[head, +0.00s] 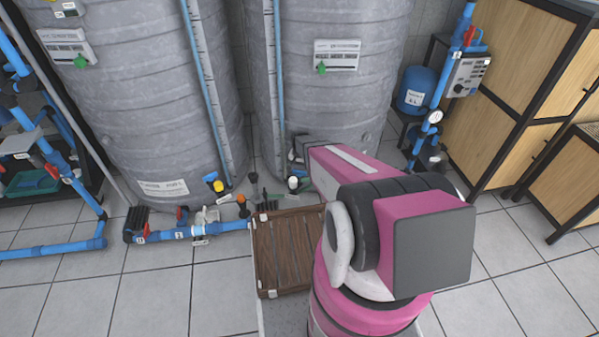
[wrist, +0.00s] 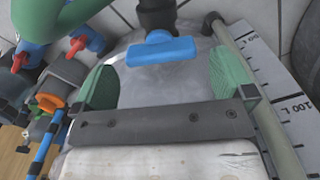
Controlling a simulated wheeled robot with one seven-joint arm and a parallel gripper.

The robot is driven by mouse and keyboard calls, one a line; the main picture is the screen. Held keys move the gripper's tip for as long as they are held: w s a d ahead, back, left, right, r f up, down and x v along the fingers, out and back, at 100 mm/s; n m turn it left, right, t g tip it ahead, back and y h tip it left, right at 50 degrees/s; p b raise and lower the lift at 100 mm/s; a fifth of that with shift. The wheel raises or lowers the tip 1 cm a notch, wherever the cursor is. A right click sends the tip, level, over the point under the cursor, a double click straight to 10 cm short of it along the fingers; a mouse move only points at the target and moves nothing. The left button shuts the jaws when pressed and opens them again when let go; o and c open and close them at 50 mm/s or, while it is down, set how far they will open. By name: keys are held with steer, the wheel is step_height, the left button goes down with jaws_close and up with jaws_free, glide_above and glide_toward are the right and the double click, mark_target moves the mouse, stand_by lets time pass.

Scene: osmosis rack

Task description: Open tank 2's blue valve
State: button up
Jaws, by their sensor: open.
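A blue valve handle (wrist: 160,50) sits on a black fitting (wrist: 157,14) in the wrist view, in front of a grey surface. My gripper (wrist: 166,82) is open, with its green pads to the left and right of the handle. The handle is a little beyond the pads, and I see no contact. In the head view two large grey ribbed tanks stand side by side, a left tank (head: 150,95) and a right tank (head: 320,60). My arm reaches toward the lower right tank and hides my gripper and the handle there. The tank labels are too small to read.
Red handles (wrist: 77,47), an orange part (wrist: 50,102) and pipes crowd the left of the wrist view; a scale strip (wrist: 290,105) is at right. In the head view, blue pipes (head: 200,231), small valves and a brown slatted platform (head: 285,255) lie by the tanks.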

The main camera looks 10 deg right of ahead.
mark_target(299, 173)
steer(key=shift+f, duration=1.45)
steer(key=c, duration=0.8)
